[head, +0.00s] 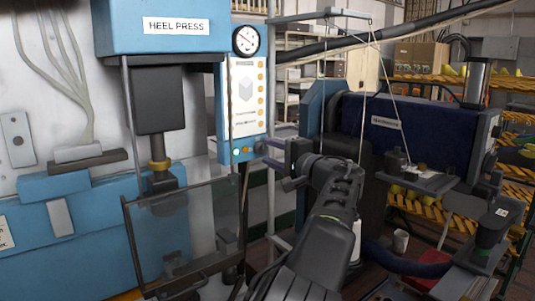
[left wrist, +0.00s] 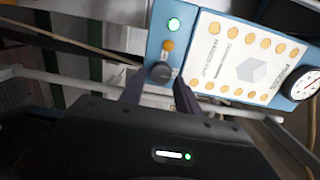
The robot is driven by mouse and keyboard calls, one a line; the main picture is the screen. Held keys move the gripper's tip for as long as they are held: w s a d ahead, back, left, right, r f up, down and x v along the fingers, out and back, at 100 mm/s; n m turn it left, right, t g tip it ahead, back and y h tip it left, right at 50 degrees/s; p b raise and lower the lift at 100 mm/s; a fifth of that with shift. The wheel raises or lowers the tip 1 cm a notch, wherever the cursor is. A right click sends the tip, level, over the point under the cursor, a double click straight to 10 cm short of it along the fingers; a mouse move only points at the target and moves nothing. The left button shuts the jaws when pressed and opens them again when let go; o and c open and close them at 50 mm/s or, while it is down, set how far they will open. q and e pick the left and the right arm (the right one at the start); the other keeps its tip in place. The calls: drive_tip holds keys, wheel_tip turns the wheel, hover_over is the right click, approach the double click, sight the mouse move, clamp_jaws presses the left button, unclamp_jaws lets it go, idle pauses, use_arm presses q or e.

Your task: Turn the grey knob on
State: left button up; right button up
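The grey knob (head: 260,147) sits at the lower right of the blue control panel (head: 222,120) of the heel press. In the left wrist view the round dark grey knob (left wrist: 160,73) shows between my two fingertips. My left gripper (head: 271,153) is open at the panel, with one finger on each side of the knob. I cannot tell whether the fingers touch it. The knob's pointer setting is too small to read. My right gripper is not in view.
A pressure gauge (head: 246,40) tops the panel. The heel press (head: 160,40) with its clear guard (head: 185,230) stands to the left. A dark blue machine (head: 400,135) stands at the right, with thin cords above it. Yellow-edged shelves (head: 430,210) are behind.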

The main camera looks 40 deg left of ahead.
use_arm(q)
drive_tip(key=b+v, duration=0.1)
drive_tip(key=v, duration=0.5)
drive_tip(key=shift+b, duration=0.35)
drive_tip(key=shift+d, duration=0.1)
